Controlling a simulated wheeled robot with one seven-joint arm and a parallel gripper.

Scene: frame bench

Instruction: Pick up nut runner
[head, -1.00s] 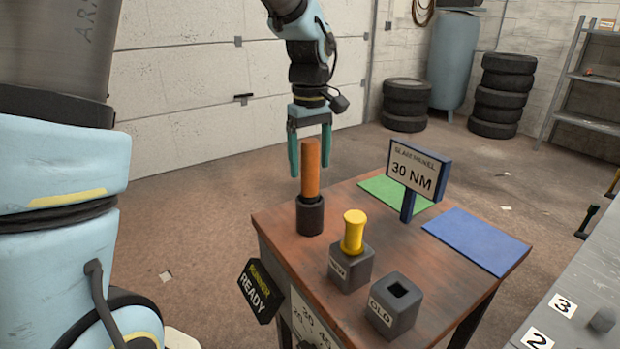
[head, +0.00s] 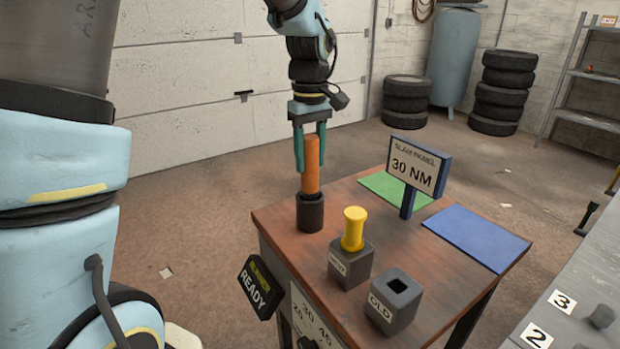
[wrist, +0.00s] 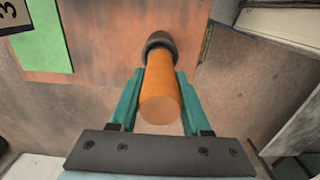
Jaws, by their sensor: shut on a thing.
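The nut runner (head: 312,182) is an upright orange cylinder with a wider dark collar at its lower end, at the table's left back edge. In the wrist view its round orange end (wrist: 160,105) faces me and the dark end lies beyond. My gripper (head: 310,165) points down from above, its two teal fingers on either side of the orange handle. In the wrist view the fingers (wrist: 163,76) are closed against the handle. I cannot tell for certain whether the dark end touches the wooden table (head: 280,225).
A 30 NM sign (head: 412,170) stands behind, between a green mat (head: 380,185) and a blue mat (head: 475,240). A grey block (head: 350,265) with a yellow piece (head: 354,228) and an OLD block (head: 394,300) stand in front. A READY sign (head: 260,288) hangs at the table's left side.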

